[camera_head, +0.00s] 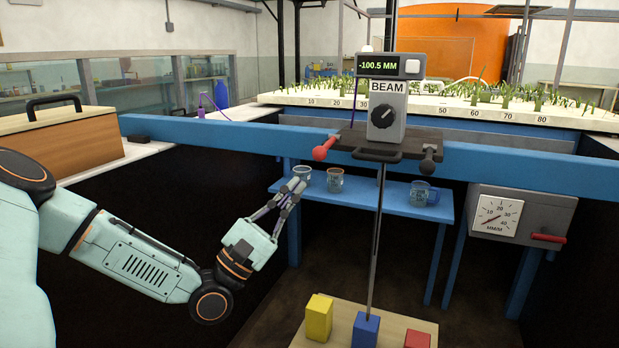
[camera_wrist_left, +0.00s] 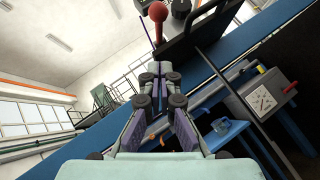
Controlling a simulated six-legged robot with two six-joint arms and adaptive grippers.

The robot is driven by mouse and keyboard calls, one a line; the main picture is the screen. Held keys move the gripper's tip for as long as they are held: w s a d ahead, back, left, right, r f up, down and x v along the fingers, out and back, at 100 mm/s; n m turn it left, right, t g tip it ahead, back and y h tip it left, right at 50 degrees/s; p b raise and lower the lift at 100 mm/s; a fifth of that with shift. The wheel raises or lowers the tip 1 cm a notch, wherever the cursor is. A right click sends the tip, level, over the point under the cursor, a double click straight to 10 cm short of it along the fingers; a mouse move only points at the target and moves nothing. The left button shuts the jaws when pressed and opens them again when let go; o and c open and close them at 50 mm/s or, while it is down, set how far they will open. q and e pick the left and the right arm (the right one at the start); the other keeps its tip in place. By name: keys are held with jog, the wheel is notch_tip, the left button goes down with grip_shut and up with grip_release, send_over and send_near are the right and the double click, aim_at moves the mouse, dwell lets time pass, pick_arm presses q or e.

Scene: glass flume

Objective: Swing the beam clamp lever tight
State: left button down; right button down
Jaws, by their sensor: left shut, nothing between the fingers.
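The beam clamp lever has a red knob (camera_head: 320,153) at the left end of the dark carriage (camera_head: 352,139) on the blue beam. The red knob also shows at the top of the left wrist view (camera_wrist_left: 158,12), beyond my fingertips. My left gripper (camera_head: 296,185) is shut and empty, a little below and left of the knob and apart from it. It also shows in the left wrist view (camera_wrist_left: 160,68), with its fingers together. The grey BEAM unit (camera_head: 387,122) stands on the carriage; its display (camera_head: 378,65) reads -100.5 MM. My right gripper is not in view.
The blue beam (camera_head: 510,170) crosses the flume. Cups stand on a blue shelf (camera_head: 390,196) behind my gripper. A thin rod (camera_head: 376,250) hangs from the carriage towards a board with coloured blocks (camera_head: 319,317). A dial box with a red handle (camera_head: 523,215) is at right.

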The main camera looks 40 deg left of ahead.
aim_at(327, 148)
pick_arm(q)
jog(key=d+r, duration=0.1)
jog(key=w+r, duration=0.1)
jog(key=r, duration=0.1)
jog(key=d+r, duration=0.1)
jog(key=shift+w+d+r, duration=0.25)
jog(key=shift+w+d, duration=0.05)
jog(key=shift+w, duration=0.05)
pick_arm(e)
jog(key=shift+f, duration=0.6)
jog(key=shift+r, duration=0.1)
